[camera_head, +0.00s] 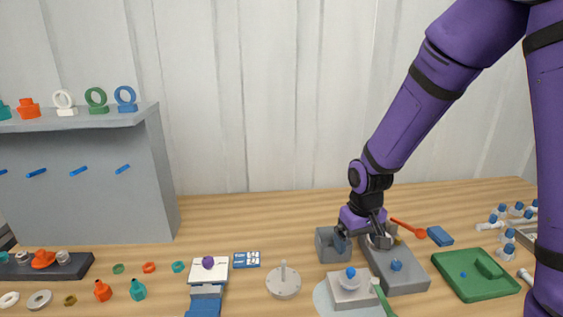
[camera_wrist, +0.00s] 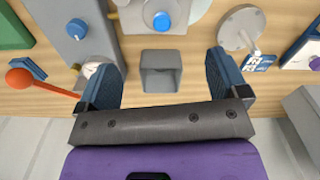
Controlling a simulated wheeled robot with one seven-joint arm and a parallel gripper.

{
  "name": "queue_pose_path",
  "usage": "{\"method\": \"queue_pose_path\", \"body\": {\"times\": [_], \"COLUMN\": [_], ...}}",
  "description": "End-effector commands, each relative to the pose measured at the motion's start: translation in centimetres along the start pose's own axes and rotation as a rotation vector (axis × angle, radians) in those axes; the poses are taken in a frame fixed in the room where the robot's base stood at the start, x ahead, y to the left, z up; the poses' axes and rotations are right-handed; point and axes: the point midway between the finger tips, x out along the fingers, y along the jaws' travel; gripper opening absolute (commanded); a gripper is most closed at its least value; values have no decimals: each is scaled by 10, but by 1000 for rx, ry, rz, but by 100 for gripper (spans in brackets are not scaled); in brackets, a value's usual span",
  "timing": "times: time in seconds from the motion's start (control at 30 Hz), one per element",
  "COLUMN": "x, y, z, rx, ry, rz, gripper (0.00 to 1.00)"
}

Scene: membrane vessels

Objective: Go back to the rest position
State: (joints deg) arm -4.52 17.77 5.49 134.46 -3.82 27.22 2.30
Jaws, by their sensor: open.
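My gripper (camera_head: 362,226) is at the end of my purple arm, low over the back of the table at centre right. In the wrist view my gripper (camera_wrist: 165,75) has its two blue-padded fingers wide apart, with nothing held between them. A grey open box (camera_head: 332,244) stands just left of the gripper; the grey box (camera_wrist: 161,72) shows in the gap between the fingers in the wrist view. A grey block with a blue knob (camera_head: 396,266) is right beside and in front of the gripper.
A white block with a blue knob (camera_head: 351,285) stands in front. An orange spoon (camera_head: 408,228), a blue block (camera_head: 440,236) and a green tray (camera_head: 476,286) lie to the right. A round grey disc with a post (camera_head: 283,282) is left. A grey shelf (camera_head: 110,190) holds rings at far left.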

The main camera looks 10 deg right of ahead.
Motion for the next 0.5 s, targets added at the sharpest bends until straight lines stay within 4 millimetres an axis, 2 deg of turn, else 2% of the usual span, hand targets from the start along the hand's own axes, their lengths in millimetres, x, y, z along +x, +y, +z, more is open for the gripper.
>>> {"method": "queue_pose_path", "body": {"times": [0.27, 0.5], "x": [-79, -143], "y": [14, 23], "z": [23, 58], "rx": [41, 78], "ry": [97, 183], "rz": [23, 38], "gripper": [93, 93]}}
